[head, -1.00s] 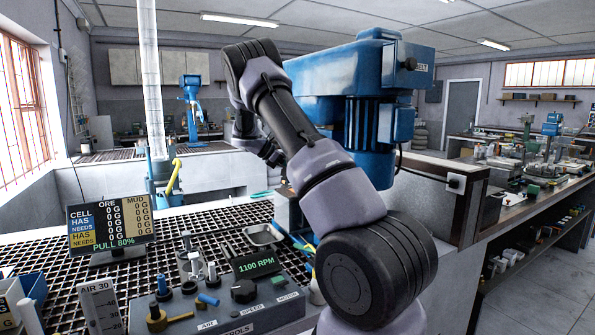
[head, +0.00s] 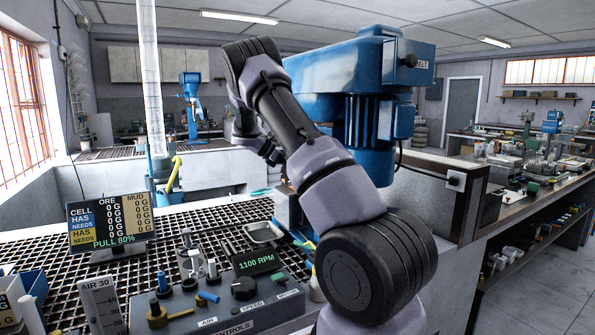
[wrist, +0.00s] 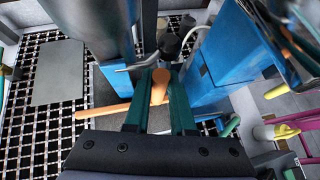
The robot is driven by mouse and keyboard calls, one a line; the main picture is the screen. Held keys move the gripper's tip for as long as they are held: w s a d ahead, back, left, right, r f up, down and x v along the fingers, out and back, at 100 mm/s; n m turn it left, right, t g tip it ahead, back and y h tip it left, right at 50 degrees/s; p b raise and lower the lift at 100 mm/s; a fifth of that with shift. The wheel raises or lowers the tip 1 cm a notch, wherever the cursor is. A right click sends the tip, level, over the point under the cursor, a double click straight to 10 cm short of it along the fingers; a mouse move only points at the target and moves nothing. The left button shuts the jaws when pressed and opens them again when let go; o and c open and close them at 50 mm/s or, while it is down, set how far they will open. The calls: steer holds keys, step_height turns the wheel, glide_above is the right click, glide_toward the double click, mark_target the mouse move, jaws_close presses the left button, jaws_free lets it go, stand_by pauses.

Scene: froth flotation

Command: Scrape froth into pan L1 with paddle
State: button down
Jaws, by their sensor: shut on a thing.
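In the wrist view my gripper (wrist: 160,102) has its two teal fingers shut on an orange paddle handle (wrist: 159,86). An orange bar (wrist: 104,111) sticks out to the left of the fingers; the join between the two is hidden. In the head view my arm hides the gripper and paddle. A small metal pan (head: 264,232) sits on the grating beside the blue flotation machine (head: 340,85); I cannot read a label on it. The cell and any froth are not clearly visible. The display (head: 111,221) reads 0 G on its lines and "PULL 80%".
The control box (head: 235,295) with knobs and a 1100 RPM readout stands in front of the pan. In the wrist view the machine's blue column (wrist: 228,45) rises close right of the fingers. A flat grey plate (wrist: 58,72) lies on the grating at left.

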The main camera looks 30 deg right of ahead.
steer(key=shift+s+r+v, duration=0.1)
steer(key=shift+s+v, duration=0.1)
steer(key=shift+v, duration=0.8)
steer(key=shift+s+r+v, duration=0.1)
steer(key=shift+s+v, duration=0.05)
steer(key=shift+v, duration=0.9)
stand_by(0.6)
stand_by(0.8)
steer(key=s+a+r, duration=0.1)
steer(key=s+a, duration=0.2)
steer(key=a, duration=0.5)
steer(key=shift+s+a, duration=0.2)
steer(key=shift+a, duration=0.2)
